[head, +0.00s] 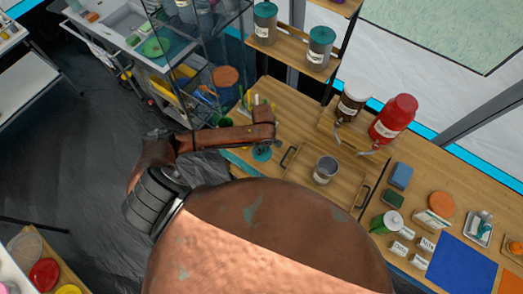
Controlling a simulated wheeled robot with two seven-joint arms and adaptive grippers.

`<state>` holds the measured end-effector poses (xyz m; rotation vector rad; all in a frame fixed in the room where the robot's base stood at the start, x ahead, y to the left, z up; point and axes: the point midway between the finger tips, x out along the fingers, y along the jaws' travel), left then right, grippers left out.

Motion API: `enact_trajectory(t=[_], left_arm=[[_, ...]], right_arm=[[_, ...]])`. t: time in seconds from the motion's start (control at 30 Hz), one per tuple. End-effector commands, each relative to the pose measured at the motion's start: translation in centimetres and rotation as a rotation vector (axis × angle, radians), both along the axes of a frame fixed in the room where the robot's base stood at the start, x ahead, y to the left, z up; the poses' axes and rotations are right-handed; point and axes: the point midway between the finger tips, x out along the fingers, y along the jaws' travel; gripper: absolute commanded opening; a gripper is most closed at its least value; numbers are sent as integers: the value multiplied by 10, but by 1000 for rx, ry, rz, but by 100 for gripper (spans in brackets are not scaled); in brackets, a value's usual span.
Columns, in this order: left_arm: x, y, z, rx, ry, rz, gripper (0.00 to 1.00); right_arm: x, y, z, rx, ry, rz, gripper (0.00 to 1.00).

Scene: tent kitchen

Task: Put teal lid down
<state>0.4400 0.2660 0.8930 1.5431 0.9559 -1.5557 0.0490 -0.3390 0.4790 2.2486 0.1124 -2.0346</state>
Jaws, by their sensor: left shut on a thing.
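The teal lid (262,154) is a small round disc under the end of my left arm, near the left end of the wooden tray. My left gripper (263,144) is shut on it, with the fingers small and partly hidden by the arm. I cannot tell whether the lid touches the wooden counter below. An open grey canister (325,169) stands upright on the wooden tray (302,182), right of the gripper. My right gripper is not in view.
Two grey canisters with teal lids (265,22) (320,49) stand on the shelf behind. A brown jar (349,105) and a red jar (393,118) stand behind the tray. A wire rack (203,60) stands at left.

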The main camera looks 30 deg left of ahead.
Motion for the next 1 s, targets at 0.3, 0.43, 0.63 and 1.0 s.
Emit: enact_trajectory(t=[0.3,0.43,0.63,1.0], left_arm=[[7,6,-25,0,1,0,0],[7,6,-40,1,-2,-1,0],[7,6,-40,1,-3,-2,0],[7,6,-43,0,-1,-1,31]], right_arm=[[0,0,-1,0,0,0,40],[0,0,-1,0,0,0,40],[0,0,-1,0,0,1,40],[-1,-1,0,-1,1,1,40]])
